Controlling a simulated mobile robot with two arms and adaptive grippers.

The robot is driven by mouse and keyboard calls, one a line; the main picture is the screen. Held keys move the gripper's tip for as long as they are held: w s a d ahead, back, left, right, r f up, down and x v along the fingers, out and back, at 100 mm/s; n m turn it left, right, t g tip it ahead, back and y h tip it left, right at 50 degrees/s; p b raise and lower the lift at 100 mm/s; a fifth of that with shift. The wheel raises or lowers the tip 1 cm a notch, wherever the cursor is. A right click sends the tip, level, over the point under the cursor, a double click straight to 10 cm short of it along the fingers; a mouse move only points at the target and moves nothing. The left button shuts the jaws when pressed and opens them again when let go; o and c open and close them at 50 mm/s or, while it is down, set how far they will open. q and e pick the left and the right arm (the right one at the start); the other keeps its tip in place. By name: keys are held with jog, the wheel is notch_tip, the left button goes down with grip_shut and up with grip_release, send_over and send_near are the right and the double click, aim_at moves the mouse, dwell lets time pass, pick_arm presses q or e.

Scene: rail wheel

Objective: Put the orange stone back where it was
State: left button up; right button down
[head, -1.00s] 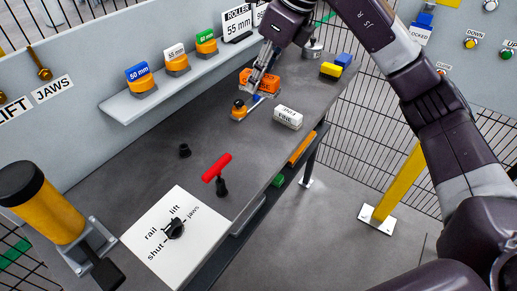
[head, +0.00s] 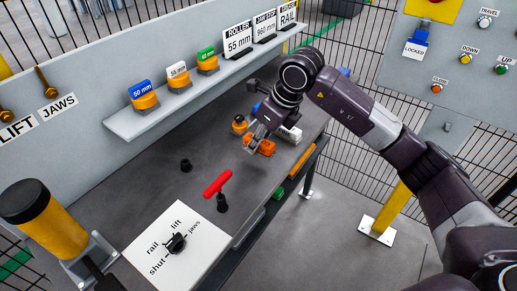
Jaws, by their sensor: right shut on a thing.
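The orange stone (head: 264,147) is a small block between the fingers of my right gripper (head: 257,141), which is shut on it. It is over the grey bench, near the front edge; I cannot tell whether it touches the bench top. The white stone (head: 291,134) lies just behind it to the right, partly hidden by my gripper. My left gripper is not in view.
A small orange roller piece (head: 239,125) stands close behind the gripper. A red-handled lever (head: 218,183) and a white selector panel (head: 177,243) are nearer. A shelf (head: 122,124) holds labelled rollers. The bench's middle (head: 150,190) is mostly clear.

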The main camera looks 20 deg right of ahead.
aim_at(258, 152)
notch_tip(258, 152, down, 3)
jog(key=shift+f+p, duration=0.1)
jog(key=shift+p, duration=0.2)
jog(key=shift+f, duration=0.3)
jog(key=c, duration=2)
grip_release()
jog(key=shift+f, duration=0.15)
jog(key=shift+c, duration=0.2)
jog(key=o, duration=0.4)
jog(key=shift+o, duration=0.2)
